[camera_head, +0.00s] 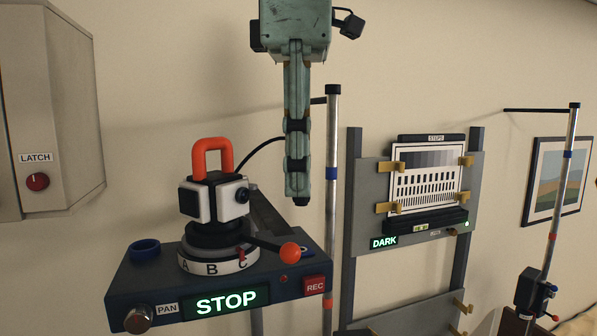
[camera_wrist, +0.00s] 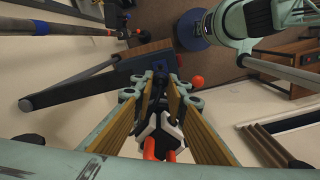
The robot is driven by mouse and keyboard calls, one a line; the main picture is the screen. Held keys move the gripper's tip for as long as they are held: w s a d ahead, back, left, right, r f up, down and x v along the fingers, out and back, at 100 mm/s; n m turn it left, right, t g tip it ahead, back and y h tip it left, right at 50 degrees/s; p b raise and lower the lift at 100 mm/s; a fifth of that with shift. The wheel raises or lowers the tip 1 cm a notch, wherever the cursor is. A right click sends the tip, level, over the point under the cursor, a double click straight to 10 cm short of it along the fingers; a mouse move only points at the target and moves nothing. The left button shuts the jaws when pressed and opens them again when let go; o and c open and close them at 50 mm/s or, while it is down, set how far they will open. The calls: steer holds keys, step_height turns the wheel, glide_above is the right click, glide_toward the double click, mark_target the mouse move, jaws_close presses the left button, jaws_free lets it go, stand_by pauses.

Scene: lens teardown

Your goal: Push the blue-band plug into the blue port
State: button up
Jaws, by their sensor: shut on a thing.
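My gripper (camera_head: 300,190) points straight down, high right of the camera unit, and is shut. In the wrist view, its fingertips (camera_wrist: 157,80) close on a dark piece (camera_wrist: 157,92), which I take for the plug. A small dark end (camera_head: 301,201) shows under the fingertips in the head view. No blue band can be made out. A black cable (camera_head: 262,146) rises from behind the camera unit and passes behind my gripper. A blue patch with a white mark (camera_head: 304,250) on the console lies below the gripper, partly hidden by the orange knob; I cannot tell if it marks the blue port.
The camera unit (camera_head: 214,199) with its orange handle stands on a lettered turntable (camera_head: 216,264) on the dark console (camera_head: 122,290). An orange-knobbed lever (camera_head: 289,252) sticks out rightward.

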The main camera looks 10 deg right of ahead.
mark_target(298, 204)
steer(key=shift+f, duration=0.15)
steer(key=shift+f+b, duration=1.7)
steer(key=shift+f, duration=1)
steer(key=shift+p, duration=0.45)
stand_by(1.1)
steer(key=shift+f+b, duration=0.35)
steer(key=shift+f, duration=0.25)
stand_by(0.8)
steer(key=o, duration=0.8)
steer(key=shift+o, duration=0.2)
steer(key=shift+r, duration=0.1)
steer(key=shift+r, duration=5.9)
